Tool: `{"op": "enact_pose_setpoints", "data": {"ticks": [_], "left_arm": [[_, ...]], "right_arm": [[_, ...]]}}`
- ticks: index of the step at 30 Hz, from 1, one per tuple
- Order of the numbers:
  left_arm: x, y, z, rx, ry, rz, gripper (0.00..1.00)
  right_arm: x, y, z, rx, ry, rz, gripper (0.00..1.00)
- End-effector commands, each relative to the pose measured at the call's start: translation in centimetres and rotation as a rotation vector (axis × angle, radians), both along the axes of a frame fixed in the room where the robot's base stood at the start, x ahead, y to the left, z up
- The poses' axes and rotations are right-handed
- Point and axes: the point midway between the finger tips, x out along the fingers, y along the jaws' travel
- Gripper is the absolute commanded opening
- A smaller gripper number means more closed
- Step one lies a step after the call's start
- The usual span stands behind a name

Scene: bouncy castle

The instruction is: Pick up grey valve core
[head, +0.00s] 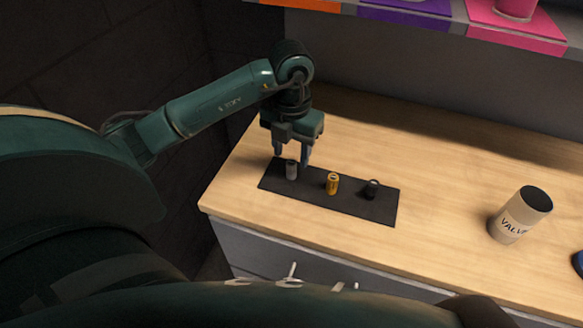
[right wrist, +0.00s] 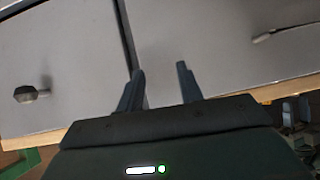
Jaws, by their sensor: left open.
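The grey valve core (head: 291,170) stands upright at the left end of a dark mat (head: 348,208) on the wooden counter. My left gripper (head: 291,160) points down over it, open, with its fingertips close to the top of the core. Whether the fingers touch it I cannot tell. A yellow valve core (head: 332,184) and a black one (head: 372,189) stand to its right on the same mat. My right gripper (right wrist: 160,80) shows in the right wrist view, fingers apart and empty, facing grey cabinet fronts.
A white can labelled "VALVE" (head: 508,226) stands on the counter (head: 440,190) at the right. A blue object (head: 578,262) is cut off at the right edge. A shelf with coloured panels (head: 405,18) runs along the back. The counter between mat and can is clear.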

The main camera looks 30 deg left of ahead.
Motion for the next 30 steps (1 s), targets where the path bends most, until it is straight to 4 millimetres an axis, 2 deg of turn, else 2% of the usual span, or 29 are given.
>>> {"op": "enact_pose_setpoints", "data": {"ticks": [5, 12, 21, 30], "left_arm": [[-0.1, 0.0, -1.5, -0.001, 0.004, 0.000, 0.46], [0.0, 0.1, -4.9, -0.002, 0.003, -0.001, 0.46], [0.1, 0.1, -5.5, -0.002, -0.001, -0.001, 0.46], [0.1, 0.1, -5.4, -0.001, -0.001, -0.001, 0.22]], "right_arm": [[-0.2, -0.1, 0.1, -0.002, 0.011, 0.000, 0.36], [-0.5, -0.6, -0.4, -0.015, 0.032, -0.008, 0.36], [0.1, -0.8, -0.1, -0.016, 0.020, -0.017, 0.36], [0.2, -0.6, 0.0, -0.012, 0.018, -0.015, 0.36]]}}
